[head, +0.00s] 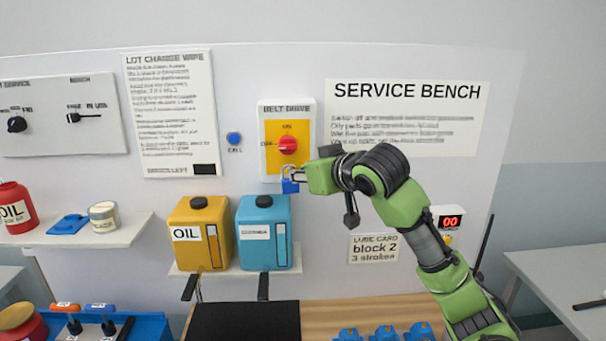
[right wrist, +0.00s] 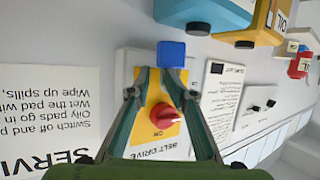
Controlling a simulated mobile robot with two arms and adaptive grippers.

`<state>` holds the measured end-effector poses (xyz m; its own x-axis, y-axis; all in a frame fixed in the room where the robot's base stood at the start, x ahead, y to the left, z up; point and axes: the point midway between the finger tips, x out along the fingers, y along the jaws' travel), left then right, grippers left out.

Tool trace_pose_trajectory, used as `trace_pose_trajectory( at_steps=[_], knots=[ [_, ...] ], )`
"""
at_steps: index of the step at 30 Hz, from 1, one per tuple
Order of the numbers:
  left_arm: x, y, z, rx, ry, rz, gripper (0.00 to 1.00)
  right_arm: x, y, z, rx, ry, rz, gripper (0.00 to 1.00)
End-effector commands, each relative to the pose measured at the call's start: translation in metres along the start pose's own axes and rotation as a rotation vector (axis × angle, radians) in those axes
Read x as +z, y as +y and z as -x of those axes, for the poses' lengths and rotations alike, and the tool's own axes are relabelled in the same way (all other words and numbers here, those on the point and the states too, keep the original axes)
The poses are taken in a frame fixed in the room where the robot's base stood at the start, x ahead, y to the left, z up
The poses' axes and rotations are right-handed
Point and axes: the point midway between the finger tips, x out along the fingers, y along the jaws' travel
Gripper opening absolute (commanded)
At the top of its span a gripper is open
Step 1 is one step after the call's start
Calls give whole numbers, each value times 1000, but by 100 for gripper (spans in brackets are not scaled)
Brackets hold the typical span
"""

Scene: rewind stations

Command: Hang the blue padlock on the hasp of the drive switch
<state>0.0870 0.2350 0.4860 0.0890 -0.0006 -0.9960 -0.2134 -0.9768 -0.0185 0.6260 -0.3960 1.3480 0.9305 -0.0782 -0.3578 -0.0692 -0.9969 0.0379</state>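The blue padlock (head: 290,186) has its pale shackle upward, just below the red knob (head: 288,145) of the drive switch (head: 264,120) labelled BELT DRIVE. The padlock is by the panel's lower right corner. My right gripper (head: 299,177) reaches in from the right and overlaps the padlock. In the right wrist view the padlock (right wrist: 171,53) shows at the tips of my right gripper (right wrist: 170,72). I cannot tell whether the fingers press on it or whether the shackle goes through the hasp. The hasp is not distinct. My left gripper is not in view.
A yellow OIL can (head: 190,222) and a blue can (head: 262,262) stand on a bracket shelf below the switch. A blue call button (head: 234,139) is left of the switch. Several blue items (head: 384,333) lie on the bench.

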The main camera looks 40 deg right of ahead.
Motion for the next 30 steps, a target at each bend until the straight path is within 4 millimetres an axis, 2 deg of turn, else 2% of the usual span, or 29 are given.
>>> trace_pose_trajectory(
  at_steps=[5,12,18,24,30],
  knots=[
    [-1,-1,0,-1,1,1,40,-1,-2,20,-7,4,3,24],
    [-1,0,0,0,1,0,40,0,1,71,-2,3,4,24],
    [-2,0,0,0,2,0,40,0,2,105,0,1,1,24],
    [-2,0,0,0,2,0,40,1,3,118,0,-2,-1,24],
    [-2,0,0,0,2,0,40,1,3,120,1,-2,-2,24]
  ],
)
